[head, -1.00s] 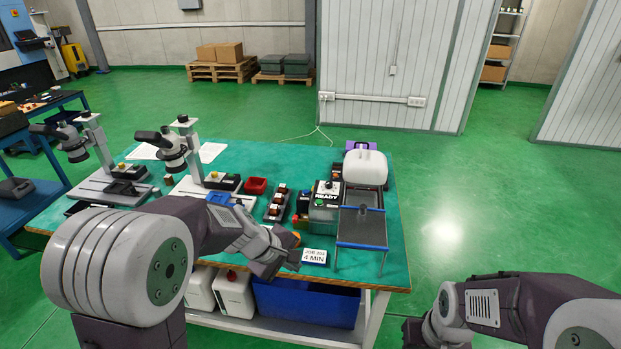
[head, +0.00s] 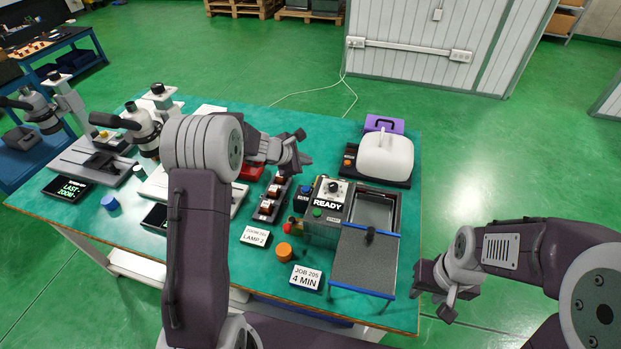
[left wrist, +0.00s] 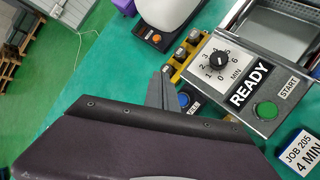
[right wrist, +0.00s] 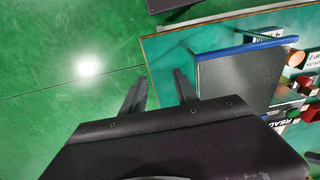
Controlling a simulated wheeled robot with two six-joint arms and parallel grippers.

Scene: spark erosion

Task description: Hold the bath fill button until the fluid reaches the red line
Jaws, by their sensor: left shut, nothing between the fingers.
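The grey machine with a dial and a READY sign (head: 327,203) stands at the right of the teal table. Its green START button (left wrist: 266,110) shows in the left wrist view. A blue button (left wrist: 183,100) with a partly hidden label sits at the machine's side. The open metal bath (head: 375,209) is right of the dial; no fluid level or red line can be made out. My left gripper (head: 303,148) is shut and empty, above the table behind the blue button (head: 305,193), apart from it. My right gripper (right wrist: 158,92) is open and empty, off the table's right edge.
A white jug (head: 386,157) on a black base with an orange button stands behind the bath, with a purple case (head: 384,123) beyond. A rack of small parts (head: 272,197), an orange cap (head: 284,251) and a JOB 205 card (head: 306,277) lie nearby. Microscopes stand left.

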